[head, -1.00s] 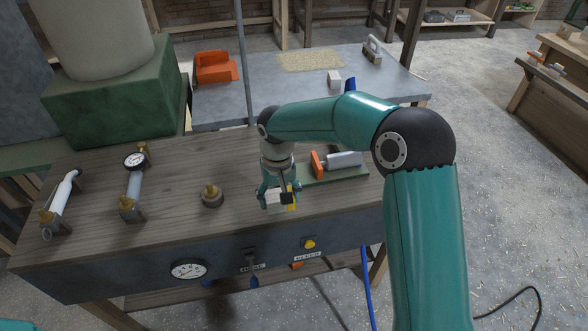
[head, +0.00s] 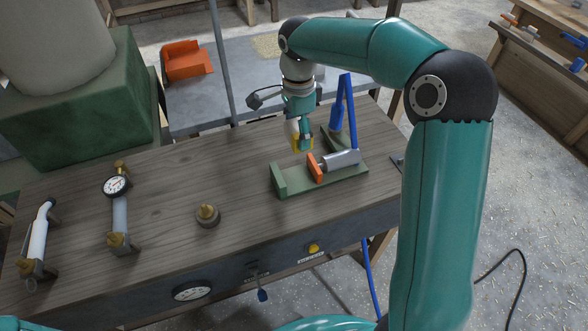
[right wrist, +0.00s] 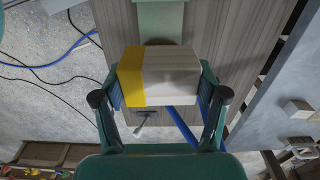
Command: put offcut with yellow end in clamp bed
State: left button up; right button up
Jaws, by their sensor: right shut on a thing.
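The offcut with the yellow end (head: 296,141) is gripped between the fingers of my right gripper (head: 304,143). In the right wrist view the pale block (right wrist: 172,77) sits across the jaws, with its yellow end at the left. The clamp bed (head: 290,187) is a green base on the bench, with a raised stop at its left, an orange jaw (head: 315,168) and a silver cylinder (head: 341,159). In the head view the offcut appears just behind the bed's left part. Its height above the bench is hard to tell. My left gripper is out of view.
A brass fitting (head: 207,213), a gauge assembly (head: 117,187) and a white tube (head: 39,230) stand on the bench (head: 165,195) to the left. The wood between the fitting and the bed is clear.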

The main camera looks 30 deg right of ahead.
aim_at(296, 179)
notch_tip(296, 179, down, 15)
jog(key=shift+w+a+p, duration=0.1)
jog(key=shift+a+p, duration=0.05)
jog(key=shift+p, duration=0.55)
jog(key=shift+f, duration=0.1)
jog(key=o, duration=1.2)
jog(key=shift+c, duration=0.2)
notch_tip(296, 179, up, 12)
jog(key=shift+r+b, duration=0.15)
jog(key=shift+b, duration=0.45)
